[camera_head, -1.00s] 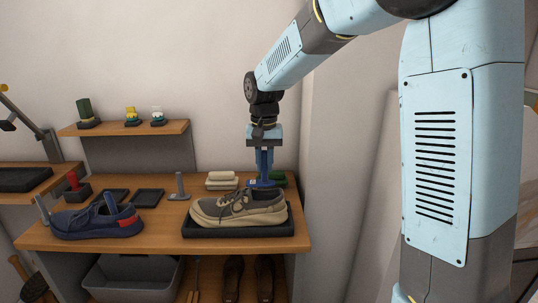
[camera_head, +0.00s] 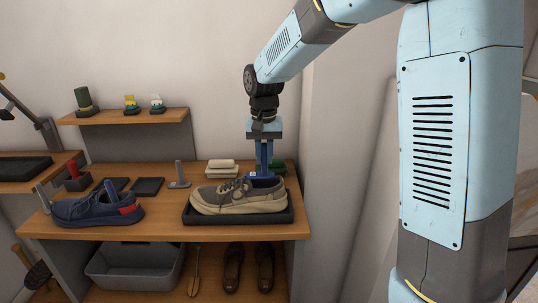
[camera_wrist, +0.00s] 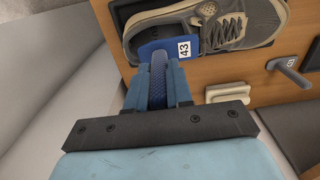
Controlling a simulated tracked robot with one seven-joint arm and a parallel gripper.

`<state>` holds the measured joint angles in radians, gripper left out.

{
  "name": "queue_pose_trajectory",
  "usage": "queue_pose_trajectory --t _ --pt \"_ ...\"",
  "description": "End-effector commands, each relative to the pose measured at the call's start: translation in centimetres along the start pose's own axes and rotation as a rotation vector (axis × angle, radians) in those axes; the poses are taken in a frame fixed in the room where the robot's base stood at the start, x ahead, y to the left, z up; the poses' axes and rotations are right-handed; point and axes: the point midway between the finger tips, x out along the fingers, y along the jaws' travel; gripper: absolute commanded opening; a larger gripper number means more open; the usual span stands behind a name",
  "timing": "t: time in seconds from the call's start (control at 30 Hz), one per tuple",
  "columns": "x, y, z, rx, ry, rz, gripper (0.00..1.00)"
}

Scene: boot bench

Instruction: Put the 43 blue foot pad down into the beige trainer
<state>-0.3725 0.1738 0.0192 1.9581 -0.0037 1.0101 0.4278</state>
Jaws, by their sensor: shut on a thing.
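The beige trainer (camera_head: 235,200) sits in a dark tray (camera_head: 215,219) on the bench, with its laces and opening upward. The 43 blue foot pad (camera_wrist: 150,50) is in my gripper (camera_wrist: 159,65), its white 43 label facing the wrist camera. In the wrist view the pad overlaps the edge of the trainer's heel end; I cannot tell whether it touches. In the head view my gripper (camera_head: 264,170) points down just behind the trainer's opening, and the pad (camera_head: 263,176) shows low between them, partly hidden by the shoe.
A navy trainer (camera_head: 92,211) stands at the left of the bench. A grey post (camera_head: 179,175) and dark trays (camera_head: 147,186) stand between. A grey bin (camera_head: 133,268) sits below.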

Motion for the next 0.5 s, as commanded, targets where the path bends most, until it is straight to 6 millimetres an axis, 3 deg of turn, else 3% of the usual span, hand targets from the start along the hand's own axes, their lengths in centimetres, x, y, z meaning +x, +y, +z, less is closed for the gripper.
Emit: queue_pose_trajectory --t 0.5 --pt "0.54 -0.04 0.15 0.0 -0.001 0.0 0.0"
